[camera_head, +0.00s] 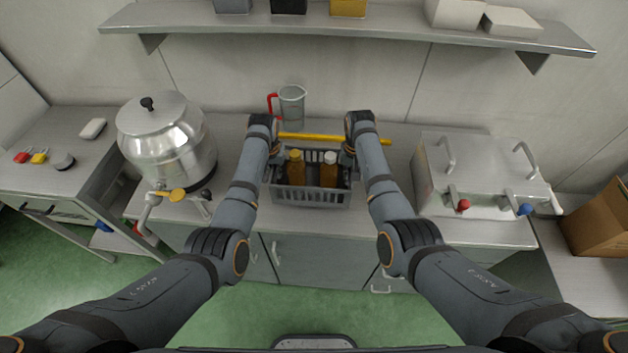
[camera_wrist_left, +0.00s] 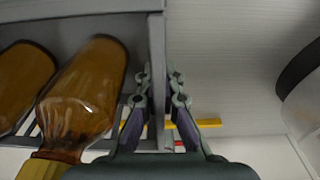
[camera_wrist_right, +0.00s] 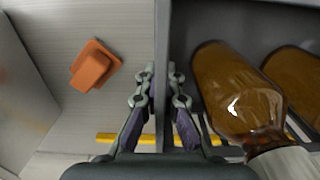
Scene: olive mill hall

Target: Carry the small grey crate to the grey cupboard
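The small grey crate (camera_head: 311,197) with slatted sides is on the steel counter in the head view. It holds two brown bottles, one yellow-capped (camera_head: 295,168), one white-capped (camera_head: 329,171). My left gripper (camera_wrist_left: 160,76) has one finger on each side of a crate end wall (camera_wrist_left: 156,50) and looks shut on it. My right gripper (camera_wrist_right: 160,72) straddles the opposite end wall (camera_wrist_right: 162,40) the same way. I cannot tell whether the crate touches the counter. Grey cabinet doors (camera_head: 312,262) show below the counter; I cannot tell if they are the grey cupboard.
A yellow bar (camera_head: 318,138) and a clear jug (camera_head: 292,106) are behind the crate. A steel urn (camera_head: 168,140) stands left, a steel tank (camera_head: 478,178) right. An orange block (camera_wrist_right: 93,67) lies beside the crate. A shelf (camera_head: 390,28) runs above. Green floor (camera_head: 330,312) shows in front.

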